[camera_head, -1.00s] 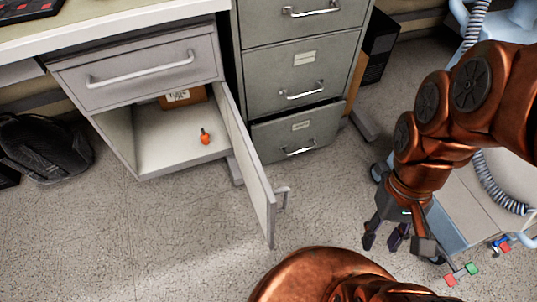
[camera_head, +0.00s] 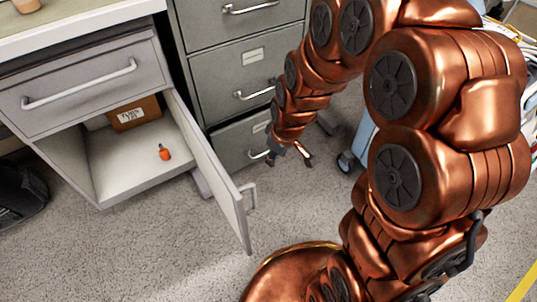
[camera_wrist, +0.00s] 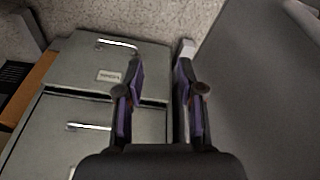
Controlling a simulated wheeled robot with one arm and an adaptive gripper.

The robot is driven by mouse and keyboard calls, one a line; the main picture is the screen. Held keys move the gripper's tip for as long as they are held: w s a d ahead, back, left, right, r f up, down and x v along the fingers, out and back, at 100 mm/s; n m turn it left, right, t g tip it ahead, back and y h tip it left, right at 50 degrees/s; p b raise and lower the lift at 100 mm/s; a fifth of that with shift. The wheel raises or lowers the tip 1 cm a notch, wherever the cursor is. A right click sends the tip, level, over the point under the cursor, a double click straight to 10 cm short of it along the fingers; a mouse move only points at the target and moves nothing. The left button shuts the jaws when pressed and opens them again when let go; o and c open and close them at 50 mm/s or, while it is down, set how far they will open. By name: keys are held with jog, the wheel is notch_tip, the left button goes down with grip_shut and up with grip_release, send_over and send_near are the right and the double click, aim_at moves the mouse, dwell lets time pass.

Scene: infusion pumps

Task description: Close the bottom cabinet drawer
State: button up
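The grey desk cabinet (camera_head: 91,85) has a closed upper drawer and an open lower compartment. Its hinged door (camera_head: 212,170) stands swung outward, with a bar handle (camera_head: 250,197) on its outer face. The filing cabinet (camera_head: 240,60) stands to the right; its bottom drawer (camera_head: 235,147) looks shut, partly hidden by my arm. My gripper (camera_head: 290,158) is open and empty, in front of that bottom drawer and right of the door. In the wrist view, the parted fingers (camera_wrist: 160,85) point down between the filing cabinet (camera_wrist: 85,130) and a large grey panel (camera_wrist: 260,90), apparently the door.
An orange-red item (camera_head: 164,152) and a brown labelled box (camera_head: 134,114) are inside the open compartment. A black bag (camera_head: 20,195) lies on the floor at left. Bare carpet (camera_head: 130,250) lies in front of the door. A wheeled stand (camera_head: 352,158) is behind my arm.

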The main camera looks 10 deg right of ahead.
jog(key=w+a+f+n+t+b, duration=0.1)
jog(key=w+f+n+t+b, duration=0.5)
jog(key=w+f, duration=1.35)
jog(key=w+d+f+n+t+h+b, duration=0.1)
jog(key=d+f+n+t+b, duration=0.2)
jog(key=f, duration=0.4)
jog(key=d+f+n+t+h+b, duration=0.1)
jog(key=d+f+n+t, duration=0.1)
jog(key=f+t, duration=0.35)
jog(key=shift+g, duration=0.55)
jog(key=shift+w+d+f+b, duration=0.1)
jog(key=shift+w+f+b, duration=0.5)
jog(key=shift+w, duration=0.7)
jog(key=shift+w+d+f+b, duration=0.1)
jog(key=shift+w+f+b, duration=0.25)
jog(key=shift+w+b, duration=0.7)
jog(key=shift+w+d+f+b, duration=0.1)
jog(key=shift+w+f+b, duration=0.4)
jog(key=shift+w, duration=1)
jog(key=shift+c, duration=0.2)
grip_shut()
